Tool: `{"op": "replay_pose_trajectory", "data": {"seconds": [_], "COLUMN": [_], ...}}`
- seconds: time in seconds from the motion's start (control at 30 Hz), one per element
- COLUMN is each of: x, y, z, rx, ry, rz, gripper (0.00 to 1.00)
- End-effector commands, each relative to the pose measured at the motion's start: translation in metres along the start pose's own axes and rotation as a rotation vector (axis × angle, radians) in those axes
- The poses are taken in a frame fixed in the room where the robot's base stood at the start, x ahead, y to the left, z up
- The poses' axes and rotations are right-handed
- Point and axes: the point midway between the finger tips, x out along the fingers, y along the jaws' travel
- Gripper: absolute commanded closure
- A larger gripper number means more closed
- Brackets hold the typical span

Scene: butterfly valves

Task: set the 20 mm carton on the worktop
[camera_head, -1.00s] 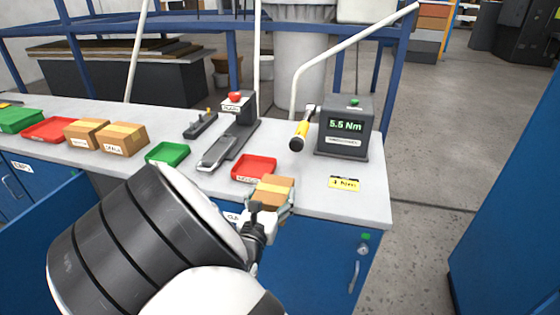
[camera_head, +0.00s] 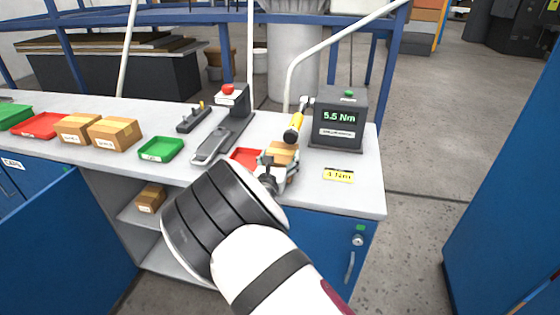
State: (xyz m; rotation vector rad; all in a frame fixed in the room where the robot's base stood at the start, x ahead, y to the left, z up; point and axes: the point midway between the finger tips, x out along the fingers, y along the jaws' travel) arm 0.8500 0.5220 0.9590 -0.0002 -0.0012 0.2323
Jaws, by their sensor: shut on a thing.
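My gripper (camera_head: 275,172) is shut on a small brown carton (camera_head: 283,153) with a paler tape band. It holds the carton over the front part of the grey-white worktop (camera_head: 315,195), right of a red tray. The gripper hides the carton's lower part, so I cannot tell whether it touches the worktop. No label on the held carton is readable. Two more brown cartons stand on the worktop at the left, one nearer (camera_head: 114,134) and one farther left (camera_head: 77,128). Their labels are too small to read.
A red tray (camera_head: 243,155) is partly hidden behind my arm. A green tray (camera_head: 161,149), a press-like fixture (camera_head: 222,139) and a torque display (camera_head: 340,122) reading 5.5 Nm stand on the worktop. A yellow label (camera_head: 339,175) lies right. Another carton (camera_head: 150,198) sits on the shelf below.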

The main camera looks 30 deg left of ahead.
Motion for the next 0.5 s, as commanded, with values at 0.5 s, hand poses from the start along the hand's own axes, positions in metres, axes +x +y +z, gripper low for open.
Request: {"op": "replay_pose_trajectory", "data": {"seconds": [0.5], "x": [0.005], "y": [0.001], "z": [-0.011], "rx": [0.002], "ry": [-0.007], "rz": [0.000], "gripper": [0.86]}}
